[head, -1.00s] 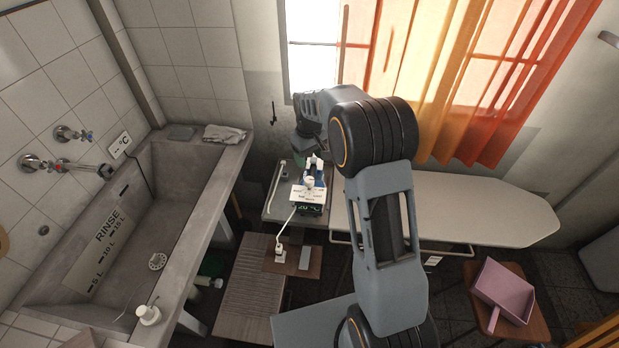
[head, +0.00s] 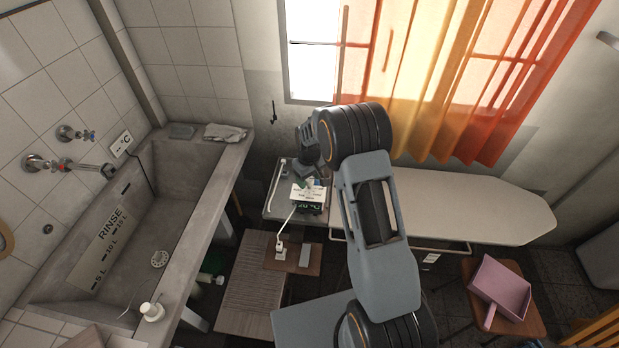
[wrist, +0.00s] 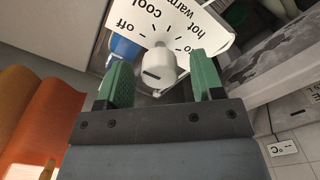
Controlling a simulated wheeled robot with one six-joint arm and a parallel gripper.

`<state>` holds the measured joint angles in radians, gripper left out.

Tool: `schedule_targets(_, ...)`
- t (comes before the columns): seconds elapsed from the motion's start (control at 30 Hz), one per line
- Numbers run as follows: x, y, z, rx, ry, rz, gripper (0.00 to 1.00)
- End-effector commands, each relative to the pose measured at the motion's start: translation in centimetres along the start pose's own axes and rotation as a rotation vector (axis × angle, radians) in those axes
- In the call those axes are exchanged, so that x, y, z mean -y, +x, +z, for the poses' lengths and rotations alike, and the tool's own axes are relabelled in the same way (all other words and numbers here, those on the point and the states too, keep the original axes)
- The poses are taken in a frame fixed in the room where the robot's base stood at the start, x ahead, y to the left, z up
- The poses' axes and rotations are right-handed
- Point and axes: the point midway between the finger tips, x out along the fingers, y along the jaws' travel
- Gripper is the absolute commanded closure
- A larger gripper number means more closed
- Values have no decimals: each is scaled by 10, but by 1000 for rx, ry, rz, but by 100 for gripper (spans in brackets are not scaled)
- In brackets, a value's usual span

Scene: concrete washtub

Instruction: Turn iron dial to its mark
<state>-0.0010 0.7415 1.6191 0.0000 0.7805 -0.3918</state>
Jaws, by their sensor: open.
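The iron dial is a white knob (wrist: 158,68) with a dark slot-like mark on its side. It stands in front of a white card (wrist: 215,45) printed "off", "cool", "warm" and "hot", with tick lines. In the wrist view my gripper (wrist: 160,62) is open, with one green finger on each side of the knob and visible gaps between. In the head view my gripper (head: 311,181) is low over the white card (head: 308,194), and the knob is hidden there. Whether the knob's mark lines up with a label, I cannot tell.
A concrete washtub (head: 222,190) stands at left. An ironing board (head: 470,205) extends right of the card. A white plug (head: 281,250) on a cord is in front, on a wooden surface. A pink dustpan (head: 502,288) lies on a stool at right. Orange curtains (head: 460,80) hang behind.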

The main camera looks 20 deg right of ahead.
Motion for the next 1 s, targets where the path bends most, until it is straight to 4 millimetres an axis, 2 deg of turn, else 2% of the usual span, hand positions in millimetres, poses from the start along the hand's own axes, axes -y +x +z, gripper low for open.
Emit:
schedule_targets(0.07, 0, 0, 0, 0, 0, 0, 39)
schedule_targets(0.6, 0, 0, 0, 0, 0, 0, 89)
schedule_targets(0.87, 0, 1, 0, 0, 43, 0, 89)
schedule_targets(1.0, 0, 2, 0, 1, 124, 0, 89)
